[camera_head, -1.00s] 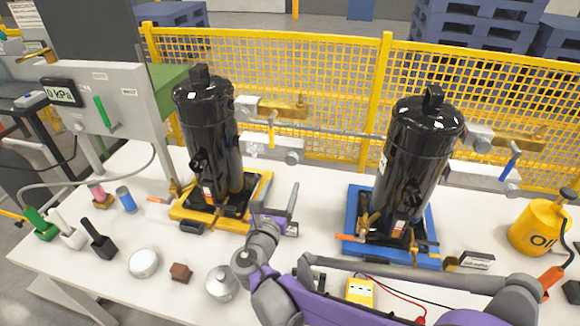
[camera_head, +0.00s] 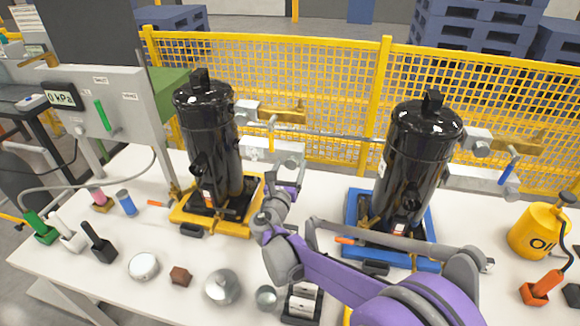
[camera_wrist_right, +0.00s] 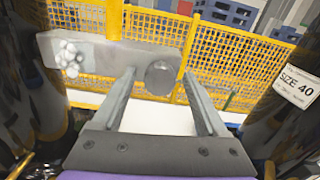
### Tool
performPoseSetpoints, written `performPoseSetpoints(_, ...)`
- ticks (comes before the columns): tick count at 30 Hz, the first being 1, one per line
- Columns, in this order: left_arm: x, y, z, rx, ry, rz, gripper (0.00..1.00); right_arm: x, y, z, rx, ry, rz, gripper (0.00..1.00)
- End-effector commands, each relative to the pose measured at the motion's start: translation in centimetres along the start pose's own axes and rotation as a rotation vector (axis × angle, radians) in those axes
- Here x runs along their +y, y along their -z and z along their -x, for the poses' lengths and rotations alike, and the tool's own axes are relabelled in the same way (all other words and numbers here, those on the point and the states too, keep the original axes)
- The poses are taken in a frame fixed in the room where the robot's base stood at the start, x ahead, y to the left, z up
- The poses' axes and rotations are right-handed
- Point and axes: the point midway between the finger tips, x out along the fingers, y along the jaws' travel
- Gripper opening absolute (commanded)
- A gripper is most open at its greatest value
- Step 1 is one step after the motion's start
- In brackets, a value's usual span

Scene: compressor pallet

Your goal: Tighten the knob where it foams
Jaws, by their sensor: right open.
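A grey valve block beside the left black compressor (camera_head: 208,140) carries a round grey knob (camera_head: 292,161). In the right wrist view, white foam bubbles (camera_wrist_right: 68,57) cling to the left end of the block (camera_wrist_right: 115,53), and the knob (camera_wrist_right: 160,77) faces me. My right gripper (camera_head: 291,178) is open just in front of the knob. In the wrist view its two fingers (camera_wrist_right: 158,90) stand either side of the knob's lower part; contact cannot be told. A second block with a grey knob (camera_head: 512,187) sits by the right compressor (camera_head: 415,165). My left gripper is out of view.
The compressors stand on a yellow base (camera_head: 190,222) and a blue base (camera_head: 353,205), flanking my right gripper. A yellow mesh fence (camera_head: 340,85) runs behind. Bottles, tins and a yellow oil can (camera_head: 538,230) stand on the white table. A gauge (camera_head: 62,95) reads 0 kPa.

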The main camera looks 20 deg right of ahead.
Motion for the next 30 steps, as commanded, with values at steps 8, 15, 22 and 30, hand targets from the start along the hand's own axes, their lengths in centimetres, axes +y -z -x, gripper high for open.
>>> performPoseSetpoints(8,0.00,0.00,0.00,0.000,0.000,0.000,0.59,0.02,0.00,0.04,0.000,0.000,0.000,0.40)
performPoseSetpoints(15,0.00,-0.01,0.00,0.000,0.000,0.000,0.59,0.02,0.00,0.05,0.000,0.000,0.000,0.00)
performPoseSetpoints(22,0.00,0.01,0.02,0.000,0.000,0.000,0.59,0.01,-0.01,0.05,0.000,0.000,-0.012,0.00)
performPoseSetpoints(30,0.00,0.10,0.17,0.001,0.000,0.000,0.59,0.01,-0.03,0.05,0.000,0.000,-0.119,0.00)
